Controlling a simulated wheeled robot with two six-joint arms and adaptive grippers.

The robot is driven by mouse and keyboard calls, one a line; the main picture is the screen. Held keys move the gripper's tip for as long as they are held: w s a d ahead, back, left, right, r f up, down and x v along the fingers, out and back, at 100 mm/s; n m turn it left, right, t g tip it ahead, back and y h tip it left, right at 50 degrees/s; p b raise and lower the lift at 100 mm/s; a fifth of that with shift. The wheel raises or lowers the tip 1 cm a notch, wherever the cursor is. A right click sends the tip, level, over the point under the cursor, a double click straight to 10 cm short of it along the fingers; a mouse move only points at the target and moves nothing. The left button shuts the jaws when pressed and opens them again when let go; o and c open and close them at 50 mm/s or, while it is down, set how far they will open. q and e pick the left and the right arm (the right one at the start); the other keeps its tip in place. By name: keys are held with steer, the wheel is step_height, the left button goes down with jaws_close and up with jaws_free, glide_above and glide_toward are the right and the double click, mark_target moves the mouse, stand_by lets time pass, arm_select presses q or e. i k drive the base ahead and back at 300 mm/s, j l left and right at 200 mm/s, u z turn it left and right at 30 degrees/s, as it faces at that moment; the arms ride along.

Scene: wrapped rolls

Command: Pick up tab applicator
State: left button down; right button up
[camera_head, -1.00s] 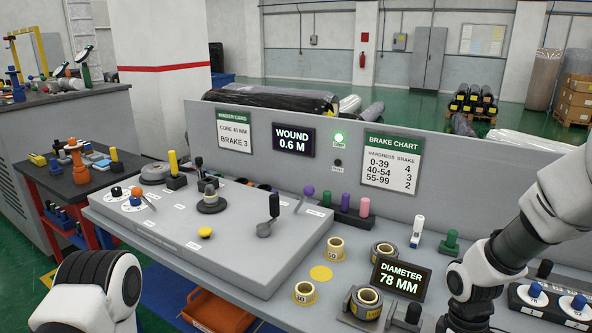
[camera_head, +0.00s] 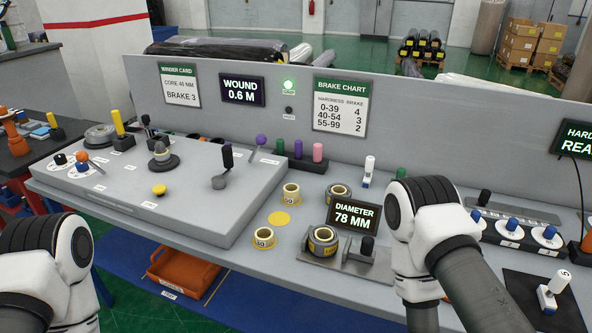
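I cannot tell for sure which thing is the tab applicator. A small white upright handled tool (camera_head: 369,170) stands on the bench near the back panel. Another white-handled tool (camera_head: 553,289) with a dark mark on its end leans on a black mat (camera_head: 520,285) at the lower right. My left arm shows at the lower left and my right arm at the right centre. Neither gripper's fingers show. My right arm hides part of the bench between the diameter display and the blue-knob row.
The diameter display (camera_head: 356,217) and tape rolls (camera_head: 264,237) are left of my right arm. A grey console (camera_head: 130,190) with levers fills the left. A row of blue knobs (camera_head: 512,226) is at the right. The back panel (camera_head: 420,125) bounds the bench. An orange bin (camera_head: 182,272) sits below.

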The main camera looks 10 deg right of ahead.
mark_target(545, 294)
steer(key=z, duration=1.95)
